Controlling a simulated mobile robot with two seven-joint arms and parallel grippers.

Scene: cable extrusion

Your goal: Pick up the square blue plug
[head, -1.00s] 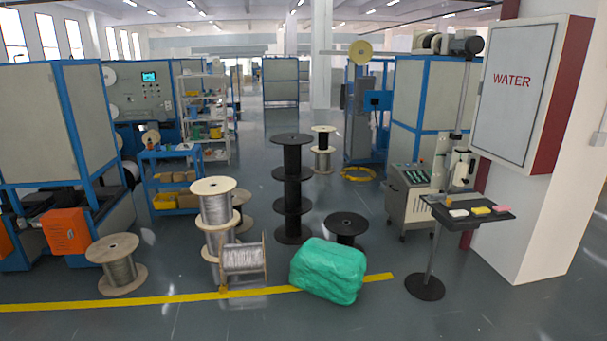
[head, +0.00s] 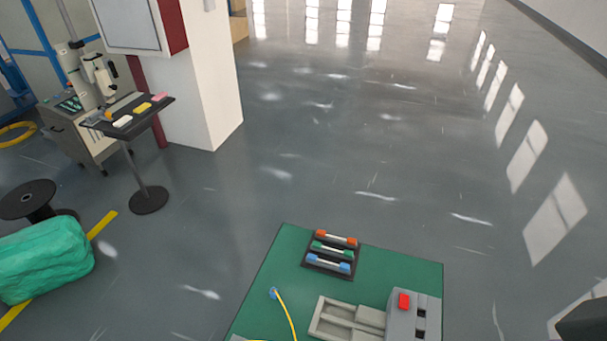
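A small blue piece (head: 273,293) lies on the left part of the green table top (head: 400,268), at the end of a yellow cable (head: 288,315). It looks like a blue plug, but it is too small to tell if it is square. A dark rack (head: 318,267) on the table holds a red-ended, a green-ended and a blue-ended piece (head: 328,262) in rows. Neither gripper can be made out. A dark and white part is cut off at the lower right corner, and I cannot tell what it is.
A grey tray (head: 335,318) and a grey box (head: 425,305) with a red button are on the table's near side. A black stand (head: 148,200) with a small shelf, a green wrapped bundle (head: 45,258) and a black spool (head: 27,198) stand left. The floor beyond the table is clear.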

